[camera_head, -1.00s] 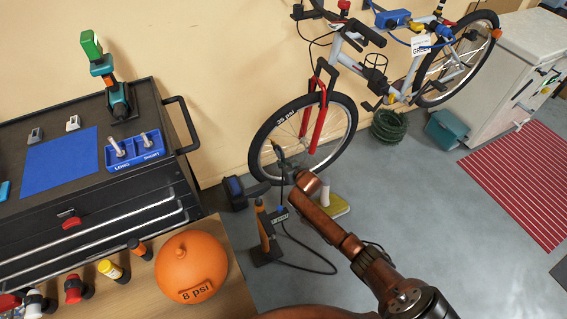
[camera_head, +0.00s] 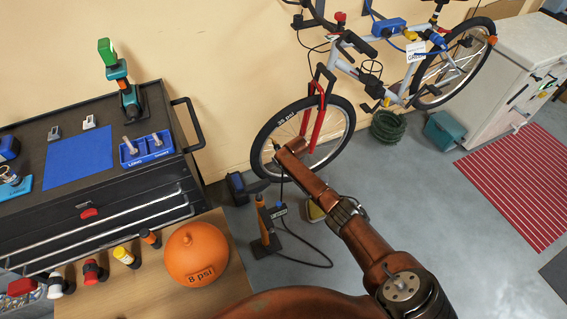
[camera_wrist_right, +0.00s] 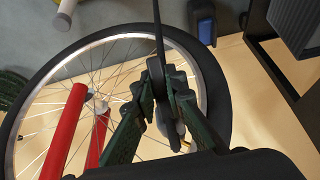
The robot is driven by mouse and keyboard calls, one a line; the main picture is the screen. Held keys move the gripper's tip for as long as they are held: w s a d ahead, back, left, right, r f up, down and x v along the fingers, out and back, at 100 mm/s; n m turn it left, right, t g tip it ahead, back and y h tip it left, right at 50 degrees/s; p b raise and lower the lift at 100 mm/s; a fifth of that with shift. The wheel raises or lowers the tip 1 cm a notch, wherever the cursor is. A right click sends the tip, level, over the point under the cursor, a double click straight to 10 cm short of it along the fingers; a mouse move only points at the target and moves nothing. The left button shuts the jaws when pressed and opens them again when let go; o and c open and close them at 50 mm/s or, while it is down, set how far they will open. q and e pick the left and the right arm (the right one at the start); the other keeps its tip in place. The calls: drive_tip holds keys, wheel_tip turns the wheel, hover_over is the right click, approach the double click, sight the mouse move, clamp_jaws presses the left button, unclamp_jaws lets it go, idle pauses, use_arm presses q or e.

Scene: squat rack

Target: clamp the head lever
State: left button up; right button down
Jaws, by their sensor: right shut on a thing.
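My right gripper (camera_wrist_right: 160,92) is shut on a dark pump head (camera_wrist_right: 156,78) in the right wrist view, with a black hose (camera_wrist_right: 157,25) running up from it. A small grey piece (camera_wrist_right: 172,132) shows below it between the fingers; I cannot tell whether it is the lever. The head is in front of the front wheel's tire and rim (camera_wrist_right: 215,95); whether it sits on a valve is hidden. In the head view my right arm covers the gripper at the wheel (camera_head: 351,130). The orange and black floor pump (camera_head: 264,228) stands below. My left gripper is not in view.
A dark tool chest (camera_head: 110,205) stands at left, with an orange "8 psi" ball (camera_head: 196,255) on a wooden bench (camera_head: 226,290) in front. The bike's red fork (camera_head: 319,118) is beside my arm.

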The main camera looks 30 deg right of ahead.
drive_tip(key=g+b, duration=0.2)
drive_tip(key=b, duration=0.1)
drive_tip(key=shift+s+f+g, duration=0.1)
drive_tip(key=shift+s+g, duration=0.1)
drive_tip(key=shift+g, duration=0.1)
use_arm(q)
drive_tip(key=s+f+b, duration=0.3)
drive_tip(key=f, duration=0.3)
use_arm(e)
drive_tip(key=shift+s+r+g, duration=0.15)
drive_tip(key=shift+r+g, duration=0.15)
drive_tip(key=shift+g, duration=0.6)
drive_tip(key=g+b, duration=0.1)
drive_tip(key=b, duration=0.2)
drive_tip(key=shift+s+r, duration=0.1)
drive_tip(key=shift+r, duration=0.2)
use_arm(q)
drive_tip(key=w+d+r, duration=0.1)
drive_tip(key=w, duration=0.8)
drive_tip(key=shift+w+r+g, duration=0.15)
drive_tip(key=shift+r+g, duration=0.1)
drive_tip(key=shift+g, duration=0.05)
use_arm(e)
drive_tip(key=shift+d+r, duration=0.1)
drive_tip(key=shift+r, duration=0.05)
drive_tip(key=c, duration=1.9)
unclamp_jaws()
drive_tip(key=shift+c, duration=0.2)
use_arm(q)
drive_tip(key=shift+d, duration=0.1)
